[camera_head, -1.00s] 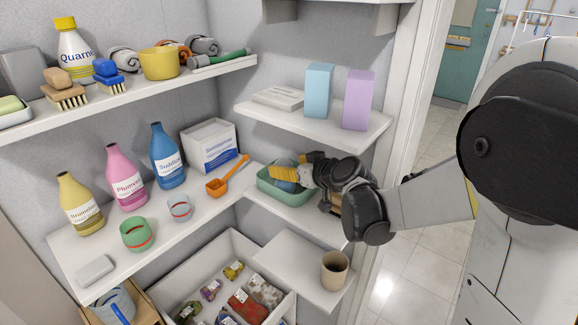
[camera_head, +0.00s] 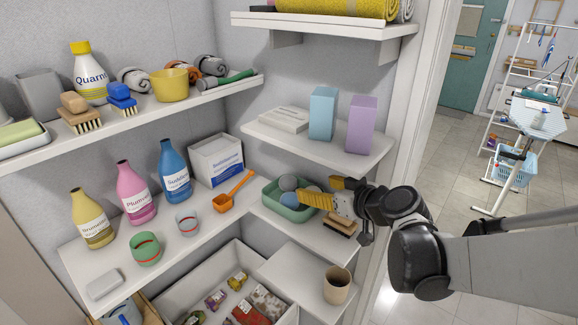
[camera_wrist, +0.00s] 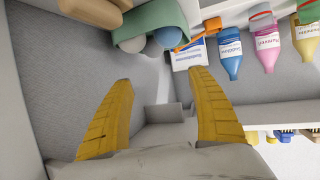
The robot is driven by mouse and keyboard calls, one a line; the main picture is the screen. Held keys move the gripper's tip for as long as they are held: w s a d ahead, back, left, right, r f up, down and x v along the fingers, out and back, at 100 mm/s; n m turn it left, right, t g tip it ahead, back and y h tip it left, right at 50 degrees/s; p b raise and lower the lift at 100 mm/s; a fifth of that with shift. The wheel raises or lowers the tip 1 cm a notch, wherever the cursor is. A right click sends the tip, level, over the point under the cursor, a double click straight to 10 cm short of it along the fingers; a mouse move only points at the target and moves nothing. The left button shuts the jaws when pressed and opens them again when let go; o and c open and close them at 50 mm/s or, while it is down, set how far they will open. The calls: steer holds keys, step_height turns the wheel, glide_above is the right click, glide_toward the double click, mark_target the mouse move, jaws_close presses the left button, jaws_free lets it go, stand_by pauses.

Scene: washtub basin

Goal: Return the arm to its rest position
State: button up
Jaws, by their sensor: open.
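My gripper (camera_wrist: 160,80) is open and empty, with its two yellow fingers spread apart in the wrist view. In the head view my gripper (camera_head: 322,197) is at the right end of the middle shelf, in front of the green tray (camera_head: 271,202). The tray holds grey and blue balls. A wooden brush (camera_head: 341,229) lies just below the gripper on the shelf. My arm reaches in from the right side of the head view. In the wrist view the green tray (camera_wrist: 150,20) is at the top, beyond the fingertips.
An orange scoop (camera_head: 232,192), a white box (camera_head: 216,160) and several bottles stand left of the gripper. A shelf with a blue carton (camera_head: 322,113) and purple carton (camera_head: 361,124) is just above. A beige cup (camera_head: 337,286) stands below.

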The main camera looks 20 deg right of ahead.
steer(key=s+a+f+m+g+h+b, duration=0.1)
steer(key=s+a+f+g+h+b, duration=0.1)
steer(key=s, duration=0.8)
steer(key=s+a+f+m+g+h+b, duration=0.1)
steer(key=s+f+g, duration=0.3)
steer(key=s, duration=0.6)
steer(key=shift+a+f+m+h+b, duration=0.35)
steer(key=shift+f+m+h+b, duration=0.25)
steer(key=shift+f+m+b, duration=0.3)
